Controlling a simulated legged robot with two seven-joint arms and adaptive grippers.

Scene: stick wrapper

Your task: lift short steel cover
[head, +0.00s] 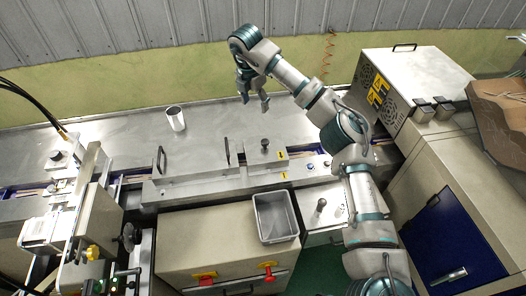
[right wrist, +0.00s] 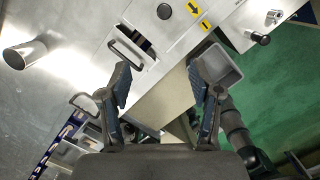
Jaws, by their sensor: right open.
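A steel cover section (head: 265,155) with a black knob and yellow labels sits on the steel machine bed in the head view. It also shows at the top of the right wrist view (right wrist: 190,35). Another handle stands further left. Which section is the short cover I cannot tell for sure. My right gripper (head: 254,103) is open and empty, above and behind the cover. My left gripper is not in view.
A steel cylinder (head: 175,118) stands on the bed at the left. A grey bin (head: 272,218) sits on the cabinet in front. A vented box (head: 410,80) stands at the back right. Machinery (head: 80,220) fills the left front. The bed behind the cover is largely clear.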

